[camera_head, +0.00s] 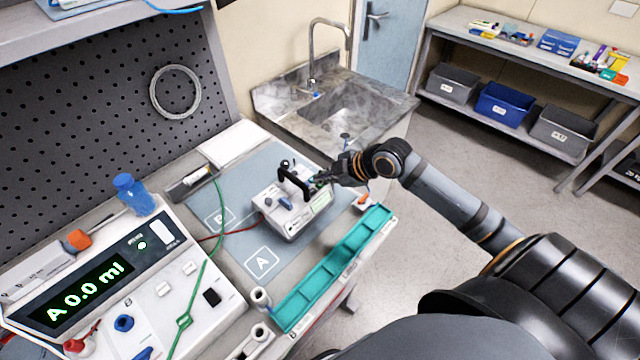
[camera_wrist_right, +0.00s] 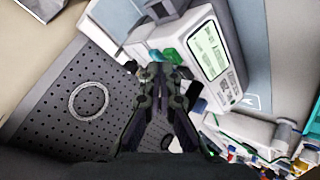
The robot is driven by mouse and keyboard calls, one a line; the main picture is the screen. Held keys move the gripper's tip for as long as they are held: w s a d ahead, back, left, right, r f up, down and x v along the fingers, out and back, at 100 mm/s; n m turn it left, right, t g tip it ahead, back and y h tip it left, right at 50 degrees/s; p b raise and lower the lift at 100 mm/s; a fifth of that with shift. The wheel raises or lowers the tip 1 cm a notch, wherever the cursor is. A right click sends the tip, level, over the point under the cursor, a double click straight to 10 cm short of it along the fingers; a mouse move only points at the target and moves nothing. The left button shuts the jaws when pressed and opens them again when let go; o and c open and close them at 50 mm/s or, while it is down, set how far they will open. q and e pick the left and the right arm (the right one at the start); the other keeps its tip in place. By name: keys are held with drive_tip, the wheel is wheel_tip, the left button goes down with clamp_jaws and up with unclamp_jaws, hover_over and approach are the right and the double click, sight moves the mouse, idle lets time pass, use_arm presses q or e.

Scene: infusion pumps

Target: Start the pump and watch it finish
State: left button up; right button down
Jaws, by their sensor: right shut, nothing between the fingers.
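The white infusion pump (camera_head: 292,208) stands on the blue-grey mat, with a black handle on top and a pale display on its side. In the right wrist view the pump (camera_wrist_right: 205,50) shows its screen and a green button (camera_wrist_right: 171,55). My right gripper (camera_head: 322,182) is shut and empty, its fingertips close to the pump's button side. It also shows in the right wrist view (camera_wrist_right: 160,72); I cannot tell whether it touches the button. A white bench device (camera_head: 150,290) at the left shows "A 0.0 ml". My left gripper is not in view.
The mat (camera_head: 240,178) has squares marked A and B. A teal tray (camera_head: 335,268) lies along the front edge. Green and red lines run across the left side. A blue bottle (camera_head: 133,193) stands behind the device. A sink (camera_head: 350,103) is beyond the bench.

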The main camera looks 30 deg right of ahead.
sight(323, 187)
drive_tip(key=shift+f+b, duration=0.4)
drive_tip(key=shift+f, duration=0.1)
drive_tip(key=shift+r, duration=0.1)
idle(0.5)
drive_tip(key=shift+r+p, duration=0.85)
wheel_tip(323, 187, up, 5)
drive_tip(key=p, duration=0.4)
idle(0.6)
